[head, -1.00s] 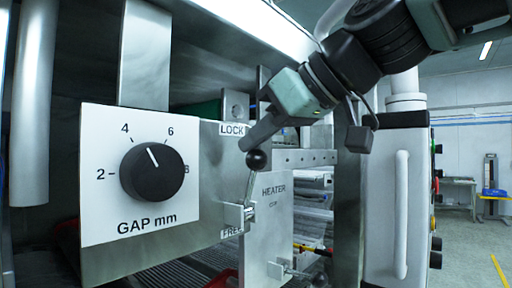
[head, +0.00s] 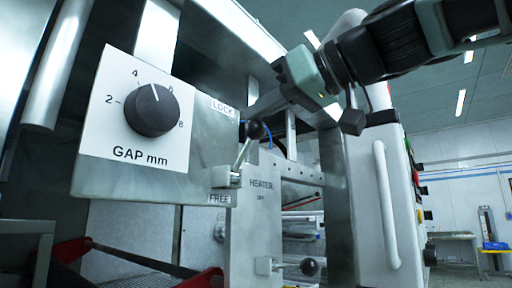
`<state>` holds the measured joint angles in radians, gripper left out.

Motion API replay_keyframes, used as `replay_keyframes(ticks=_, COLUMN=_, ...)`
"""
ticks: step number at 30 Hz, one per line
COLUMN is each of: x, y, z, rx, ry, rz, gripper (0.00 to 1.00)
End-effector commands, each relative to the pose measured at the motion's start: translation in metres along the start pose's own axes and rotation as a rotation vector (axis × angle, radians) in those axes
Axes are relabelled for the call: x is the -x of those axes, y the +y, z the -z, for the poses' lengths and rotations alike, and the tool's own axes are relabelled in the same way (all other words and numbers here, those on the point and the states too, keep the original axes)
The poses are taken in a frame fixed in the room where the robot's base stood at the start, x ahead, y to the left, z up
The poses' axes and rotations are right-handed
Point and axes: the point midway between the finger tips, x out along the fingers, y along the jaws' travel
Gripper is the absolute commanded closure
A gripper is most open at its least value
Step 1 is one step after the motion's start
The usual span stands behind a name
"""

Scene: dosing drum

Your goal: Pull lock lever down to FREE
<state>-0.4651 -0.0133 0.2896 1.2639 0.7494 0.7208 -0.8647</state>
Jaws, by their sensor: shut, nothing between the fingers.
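The lock lever is a thin metal rod (head: 243,153) with a black ball knob (head: 256,130). It rises from a metal pivot block (head: 226,177) on the steel panel and leans slightly right. Its knob is near the LOCK label (head: 222,107); the FREE label (head: 219,199) is below the pivot. My gripper (head: 246,114) is shut and empty. Its fingertips are just above and left of the knob, overlapping it closely in the head view; I cannot tell if they touch it.
A GAP mm dial (head: 152,110) is on a white plate left of the lever. A HEATER panel (head: 255,220) with a second black-knobbed lever (head: 309,266) is below right. A white cabinet with a vertical handle (head: 386,205) stands at the right. Open floor lies beyond it.

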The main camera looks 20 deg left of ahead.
Motion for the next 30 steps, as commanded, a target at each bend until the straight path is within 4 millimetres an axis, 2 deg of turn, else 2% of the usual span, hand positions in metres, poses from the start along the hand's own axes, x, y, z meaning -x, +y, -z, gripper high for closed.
replay_keyframes(ticks=1, x=-0.002, y=-0.001, z=-0.017, rx=0.001, ry=0.018, rz=-0.004, gripper=1.0)
replay_keyframes(ticks=30, x=0.024, y=-0.01, z=-0.06, rx=0.025, ry=0.473, rz=-0.074, gripper=1.0)
